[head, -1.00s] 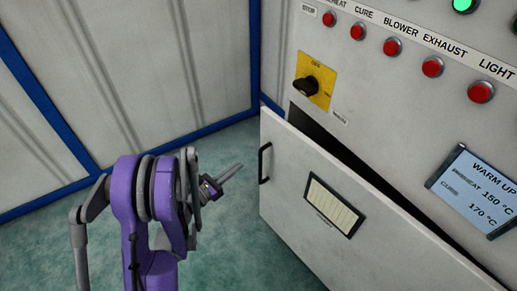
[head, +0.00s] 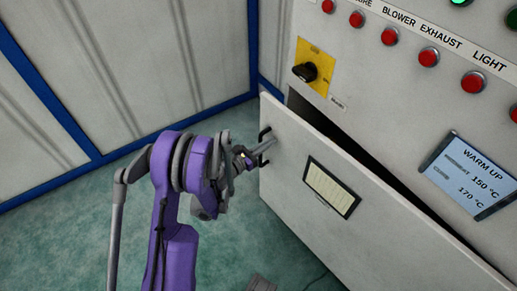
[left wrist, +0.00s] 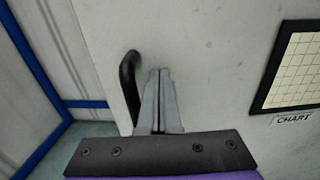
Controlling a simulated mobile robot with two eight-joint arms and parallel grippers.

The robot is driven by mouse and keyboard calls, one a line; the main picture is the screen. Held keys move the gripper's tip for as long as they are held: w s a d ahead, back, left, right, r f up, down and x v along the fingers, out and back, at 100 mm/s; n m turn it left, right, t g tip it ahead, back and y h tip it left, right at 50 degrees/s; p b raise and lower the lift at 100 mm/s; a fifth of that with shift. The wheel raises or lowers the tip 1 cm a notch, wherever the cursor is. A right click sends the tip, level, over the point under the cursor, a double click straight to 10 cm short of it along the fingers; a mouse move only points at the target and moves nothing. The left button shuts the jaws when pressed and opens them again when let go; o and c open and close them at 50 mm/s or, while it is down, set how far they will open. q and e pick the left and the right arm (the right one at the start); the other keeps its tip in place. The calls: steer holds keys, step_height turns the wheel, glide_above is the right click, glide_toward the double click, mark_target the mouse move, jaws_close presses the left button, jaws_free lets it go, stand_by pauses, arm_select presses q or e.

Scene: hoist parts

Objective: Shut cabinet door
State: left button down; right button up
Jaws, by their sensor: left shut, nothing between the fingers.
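The light grey cabinet door (head: 285,190) stands partly open, with a dark gap along its top edge between it and the cabinet front. Its black handle (head: 265,135) is near the door's left edge; it also shows in the left wrist view (left wrist: 128,90). My left gripper (head: 262,153) is at the handle, with its fingers closed together and empty. In the left wrist view the fingertips (left wrist: 160,72) lie just right of the handle, over the door's face. I cannot tell whether they touch the door. My right gripper is not in view.
The cabinet front above the door carries a yellow rotary switch (head: 314,67), several red buttons and a screen (head: 467,174). A chart (head: 331,187) is on the door. Blue-framed wall panels (head: 120,70) stand behind on the left. Green floor (head: 60,245) is clear.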

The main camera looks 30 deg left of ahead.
arm_select(q)
steer(key=shift+w+d, duration=0.1)
steer(key=shift+w, duration=0.4)
